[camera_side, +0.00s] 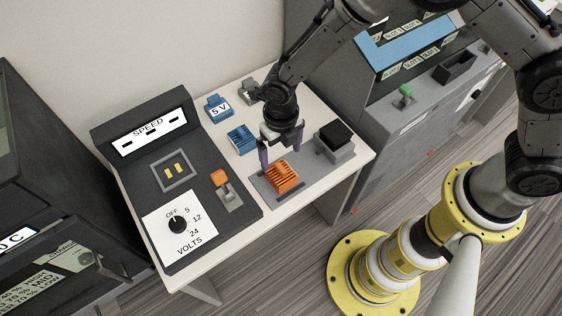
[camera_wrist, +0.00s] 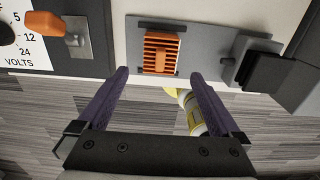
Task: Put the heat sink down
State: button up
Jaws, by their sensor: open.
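An orange finned heat sink (camera_side: 283,176) lies on a grey plate (camera_side: 262,188) on the white table. It also shows in the wrist view (camera_wrist: 160,52), fins up, just beyond my fingertips. A second finned block, blue (camera_side: 241,139), sits farther back on the table. My gripper (camera_side: 281,153) points down by the orange heat sink, with its purple fingers spread apart. In the wrist view my gripper (camera_wrist: 160,74) is open, with nothing between the fingers. I cannot tell exactly how high the fingertips are above the plate.
A control panel with a voltage dial (camera_side: 178,224) and an orange-handled switch (camera_side: 219,178) is on the left. A blue "5 V" block (camera_side: 218,108) is behind. A grey cabinet (camera_side: 405,125) borders the table's right.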

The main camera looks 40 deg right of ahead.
aim_at(281, 168)
jog(key=shift+r, duration=2.2)
jog(key=s+d+r+m+t, duration=0.1)
jog(key=s+d+r+m, duration=0.1)
jog(key=d+r+m, duration=0.65)
jog(key=s+d+r+m+t, duration=0.2)
jog(key=d+r+m, duration=0.4)
jog(key=r+m, duration=0.4)
jog(key=s+d+r+m+t, duration=0.1)
jog(key=s+d+r+m, duration=0.1)
jog(key=s+d+m, duration=0.3)
jog(key=s+d+r+m+t, duration=0.1)
jog(key=s+d+r+m, duration=0.2)
jog(key=s+m, duration=0.7)
jog(key=shift+s+d+r+m+t, duration=0.35)
jog(key=shift+d+m, duration=0.65)
jog(key=shift+m, duration=0.25)
jog(key=shift+c, duration=0.2)
